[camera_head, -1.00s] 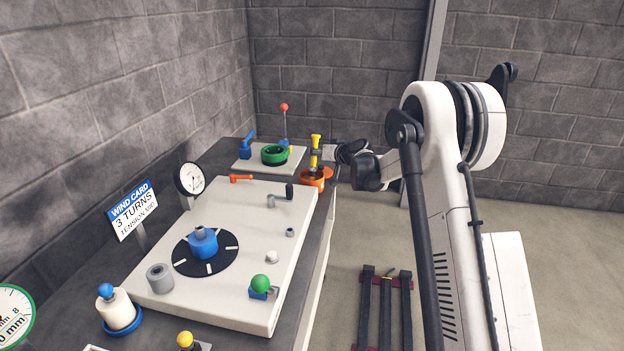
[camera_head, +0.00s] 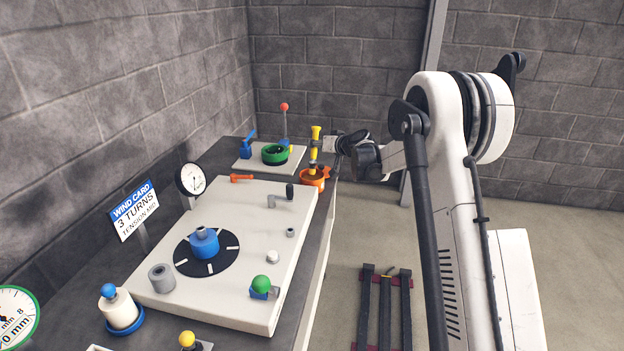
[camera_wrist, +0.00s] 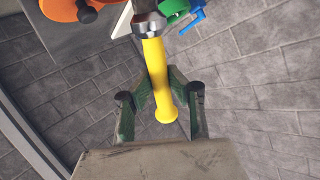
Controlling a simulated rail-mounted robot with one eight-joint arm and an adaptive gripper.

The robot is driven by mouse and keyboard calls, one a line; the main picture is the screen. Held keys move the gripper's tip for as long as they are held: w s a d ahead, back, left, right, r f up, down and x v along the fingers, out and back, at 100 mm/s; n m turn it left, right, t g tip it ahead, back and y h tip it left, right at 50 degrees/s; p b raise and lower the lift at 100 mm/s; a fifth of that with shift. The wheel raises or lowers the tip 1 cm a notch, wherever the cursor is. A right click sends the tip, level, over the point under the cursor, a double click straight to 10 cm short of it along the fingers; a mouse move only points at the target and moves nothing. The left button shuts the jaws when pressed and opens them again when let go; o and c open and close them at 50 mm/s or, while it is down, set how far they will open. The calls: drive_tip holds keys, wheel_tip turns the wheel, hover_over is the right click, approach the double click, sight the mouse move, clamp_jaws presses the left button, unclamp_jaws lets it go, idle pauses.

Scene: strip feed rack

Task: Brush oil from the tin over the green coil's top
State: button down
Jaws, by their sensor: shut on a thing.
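The brush has a yellow handle (camera_head: 316,133) and stands upright in my gripper (camera_head: 330,147), over the orange tin (camera_head: 314,178). Its lower end is at the tin's mouth, and I cannot tell whether the bristles are clear of it. The handle (camera_wrist: 154,75) also shows between the dark green fingers of my gripper (camera_wrist: 160,96) in the wrist view, with a metal collar at its far end. The green coil (camera_head: 268,157) lies on a pale plate to the left of the tin. Part of it (camera_wrist: 172,8) shows at the wrist view's top edge.
A red-tipped lever (camera_head: 284,108) and a blue clamp (camera_head: 246,148) stand close to the coil. A large white board (camera_head: 225,275) with a dial and knobs fills the nearer bench. The tin sits near the bench's right edge, with open floor beyond.

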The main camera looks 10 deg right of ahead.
sight(316, 135)
drive_tip(key=shift+r+p, duration=0.55)
drive_tip(key=shift+r, duration=1.3)
